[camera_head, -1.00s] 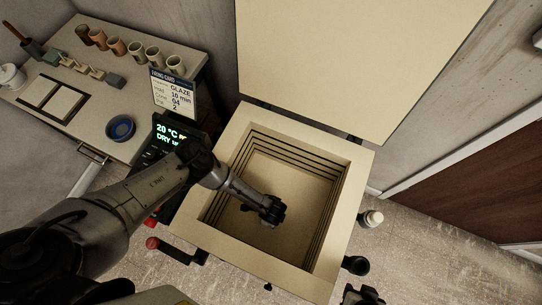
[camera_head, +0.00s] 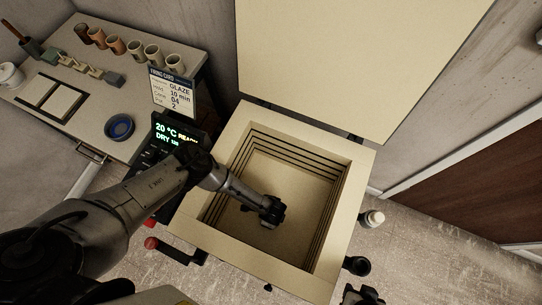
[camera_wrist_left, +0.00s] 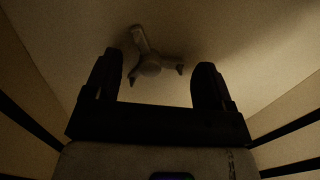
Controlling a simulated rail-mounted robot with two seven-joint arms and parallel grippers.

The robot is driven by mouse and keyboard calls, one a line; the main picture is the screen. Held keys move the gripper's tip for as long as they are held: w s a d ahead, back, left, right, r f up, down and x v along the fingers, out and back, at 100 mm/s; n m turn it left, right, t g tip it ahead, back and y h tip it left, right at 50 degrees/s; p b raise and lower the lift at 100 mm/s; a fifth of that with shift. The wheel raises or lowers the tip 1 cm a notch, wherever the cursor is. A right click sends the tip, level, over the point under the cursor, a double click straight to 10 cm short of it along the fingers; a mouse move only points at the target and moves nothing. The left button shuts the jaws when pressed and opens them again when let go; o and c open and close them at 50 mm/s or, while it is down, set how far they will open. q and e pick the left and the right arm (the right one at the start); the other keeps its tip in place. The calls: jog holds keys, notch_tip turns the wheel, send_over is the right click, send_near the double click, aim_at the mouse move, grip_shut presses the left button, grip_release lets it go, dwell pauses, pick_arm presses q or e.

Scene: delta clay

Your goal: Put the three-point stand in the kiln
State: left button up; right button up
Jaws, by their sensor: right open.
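The kiln (camera_head: 352,190) stands open, with its lid (camera_head: 350,60) raised. My left arm reaches down into the chamber, and its left gripper (camera_head: 268,212) is low inside, near the floor. In the left wrist view, the three-point stand (camera_wrist_left: 150,65) lies on the pale chamber floor, just beyond and between the fingertips. The left gripper's dark fingers (camera_wrist_left: 160,78) are apart, with gaps to the stand. The gripper hides the stand in the head view. My right gripper (camera_head: 362,296) is open and partly in view at the bottom edge, outside the kiln.
The kiln's controller (camera_head: 170,140) reads 20 °C, beside a firing card (camera_head: 173,93). The chamber walls are close around my left gripper.

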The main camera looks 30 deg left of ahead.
pick_arm(q)
jog(key=shift+r, duration=0.3)
jog(key=shift+s+d+r+p, duration=0.15)
jog(key=shift+r+p, duration=0.7)
jog(key=shift+r, duration=1.25)
jog(key=shift+d+r+p, duration=0.1)
jog(key=shift+r+p, duration=0.75)
jog(key=shift+r, duration=1.25)
jog(key=shift+s+d+r+p, duration=0.15)
jog(key=shift+r+p, duration=0.7)
jog(key=shift+r, duration=1.25)
